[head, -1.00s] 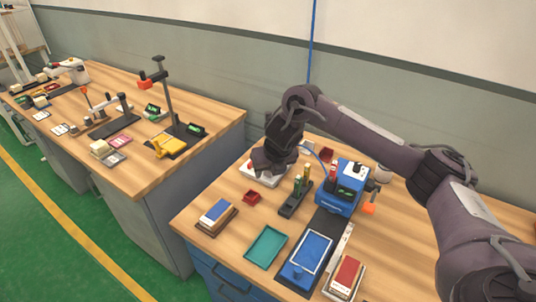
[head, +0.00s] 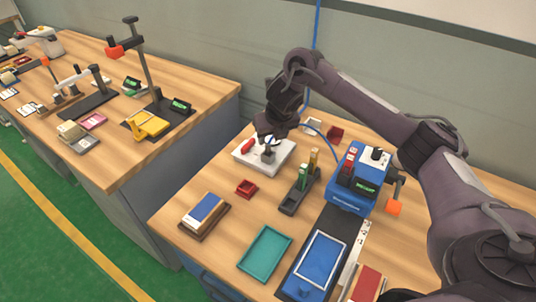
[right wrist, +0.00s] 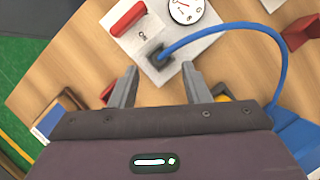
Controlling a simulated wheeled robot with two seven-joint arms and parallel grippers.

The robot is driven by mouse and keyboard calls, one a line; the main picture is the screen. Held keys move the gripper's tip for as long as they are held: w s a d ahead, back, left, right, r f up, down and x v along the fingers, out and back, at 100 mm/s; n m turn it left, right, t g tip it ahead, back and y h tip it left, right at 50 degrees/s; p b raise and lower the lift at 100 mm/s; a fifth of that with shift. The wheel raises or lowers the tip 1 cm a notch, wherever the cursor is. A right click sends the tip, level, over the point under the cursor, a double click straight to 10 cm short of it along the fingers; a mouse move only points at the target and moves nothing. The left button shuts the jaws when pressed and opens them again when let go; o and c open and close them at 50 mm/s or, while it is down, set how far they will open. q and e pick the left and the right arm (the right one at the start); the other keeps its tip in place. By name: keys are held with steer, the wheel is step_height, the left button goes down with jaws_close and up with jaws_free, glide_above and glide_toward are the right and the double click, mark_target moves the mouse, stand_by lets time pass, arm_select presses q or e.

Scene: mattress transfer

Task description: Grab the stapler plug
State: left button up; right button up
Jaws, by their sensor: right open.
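The stapler plug (right wrist: 156,55) is a small dark plug with a blue cable, seated in a white panel (right wrist: 186,46) in the right wrist view. My right gripper (right wrist: 158,75) is open, its two grey fingers pointing at the plug, one toward each side. I cannot tell whether the fingers touch it. In the head view my right gripper (head: 269,145) is over the white panel (head: 283,158), and its fingers mostly hide the plug. The blue stapler machine (head: 350,195) stands to the right. My left gripper is not in view.
On the panel are a red switch (right wrist: 127,19) and a round gauge (right wrist: 186,10). A small red tray (head: 246,189), a dark holder (head: 300,192) with upright pieces, and a teal tray (head: 265,254) lie nearby. Another wooden bench (head: 130,165) stands left.

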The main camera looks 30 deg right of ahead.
mark_target(268, 144)
steer(key=shift+p+x, duration=0.35)
steer(key=shift+x, duration=1.9)
steer(key=shift+c, duration=0.3)
jaws_close()
